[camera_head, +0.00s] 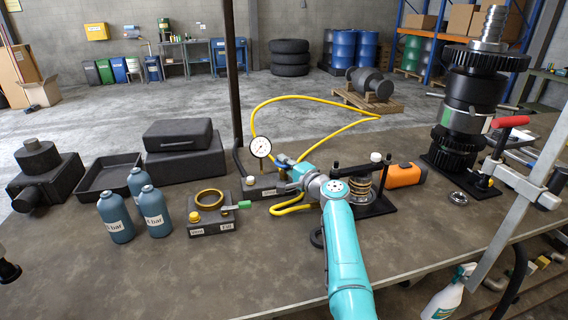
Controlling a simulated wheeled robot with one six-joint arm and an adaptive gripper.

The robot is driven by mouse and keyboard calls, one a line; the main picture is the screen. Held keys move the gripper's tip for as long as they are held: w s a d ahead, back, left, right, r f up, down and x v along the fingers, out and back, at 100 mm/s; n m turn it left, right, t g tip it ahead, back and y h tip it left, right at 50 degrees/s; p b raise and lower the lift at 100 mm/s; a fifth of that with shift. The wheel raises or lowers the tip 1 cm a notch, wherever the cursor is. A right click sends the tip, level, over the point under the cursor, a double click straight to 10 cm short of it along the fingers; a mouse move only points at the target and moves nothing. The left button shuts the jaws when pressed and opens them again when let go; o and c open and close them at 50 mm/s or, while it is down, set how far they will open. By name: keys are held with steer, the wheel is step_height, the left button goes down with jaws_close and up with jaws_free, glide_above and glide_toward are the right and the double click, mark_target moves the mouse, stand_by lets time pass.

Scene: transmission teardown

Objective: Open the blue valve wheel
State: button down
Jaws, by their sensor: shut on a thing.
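The blue valve wheel (281,158) shows as a small blue patch just right of the round pressure gauge (260,147), on the dark gauge block (262,190) at the middle of the bench. My gripper (288,166) is at the wheel, at the end of my teal arm reaching in from the front. It is shut on the wheel. The fingers and most of the wheel are small and partly hidden by my wrist, so the exact grip and the wheel's turn cannot be made out.
A yellow hose (300,97) loops behind the block. Left stand a fixture with a yellow ring (209,198) and green handle, and several blue bottles (154,212). The front bench is clear.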

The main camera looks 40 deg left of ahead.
steer(key=shift+f+g, duration=0.25)
steer(key=shift+g, duration=0.15)
steer(key=c, duration=1.5)
jaws_free()
steer(key=shift+o, duration=0.2)
steer(key=shift+r, duration=0.1)
steer(key=shift+r, duration=0.15)
